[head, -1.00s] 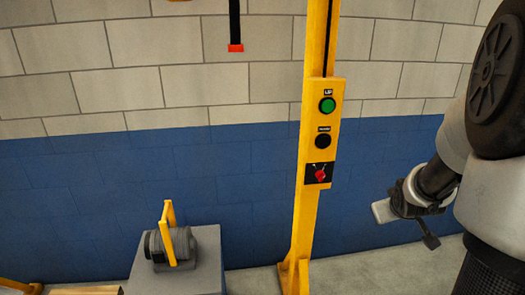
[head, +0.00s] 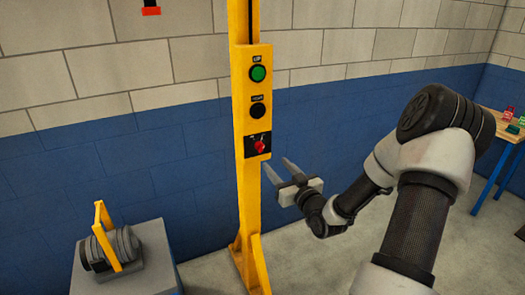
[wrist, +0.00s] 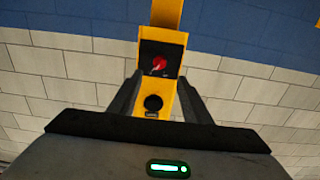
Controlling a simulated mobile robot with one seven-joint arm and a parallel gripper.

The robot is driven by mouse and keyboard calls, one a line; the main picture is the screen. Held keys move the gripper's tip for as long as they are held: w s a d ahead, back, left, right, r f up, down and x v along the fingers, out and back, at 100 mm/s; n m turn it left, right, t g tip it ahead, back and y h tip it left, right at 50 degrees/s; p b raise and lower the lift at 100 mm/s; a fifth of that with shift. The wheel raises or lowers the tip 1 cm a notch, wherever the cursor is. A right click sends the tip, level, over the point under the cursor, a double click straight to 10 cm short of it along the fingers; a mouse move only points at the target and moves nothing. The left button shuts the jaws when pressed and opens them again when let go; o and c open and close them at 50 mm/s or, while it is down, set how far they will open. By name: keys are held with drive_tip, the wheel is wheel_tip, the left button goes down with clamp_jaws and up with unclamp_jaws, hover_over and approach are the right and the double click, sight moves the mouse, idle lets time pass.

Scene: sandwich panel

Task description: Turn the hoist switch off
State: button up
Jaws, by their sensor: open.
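The hoist switch is a red rotary knob (head: 260,147) on a black plate, low on the yellow control panel (head: 238,109) of a yellow post. Above it on the panel are a black button (head: 258,110) and a green button (head: 258,73). My gripper (head: 276,169) is open and empty, its fingers pointing toward the post just below and right of the knob, apparently apart from it. In the wrist view the red knob (wrist: 159,63) shows beyond the gap between the fingertips (wrist: 159,77), with the black button (wrist: 153,103) between the fingers.
A grey block (head: 158,262) at lower left carries a grey motor-like unit (head: 122,246) with a yellow handle. A wooden table (head: 502,128) with small red and green items stands at the far right. A red-tipped hanging piece (head: 151,11) is at the top left.

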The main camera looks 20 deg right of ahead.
sight(262, 150)
drive_tip(key=w+p, duration=0.1)
drive_tip(key=w, duration=1)
drive_tip(key=shift+w+a, duration=0.15)
drive_tip(key=shift+a, duration=0.05)
drive_tip(key=c, duration=1)
drive_tip(key=shift+f, duration=0.1)
drive_tip(key=shift+c, duration=0.2)
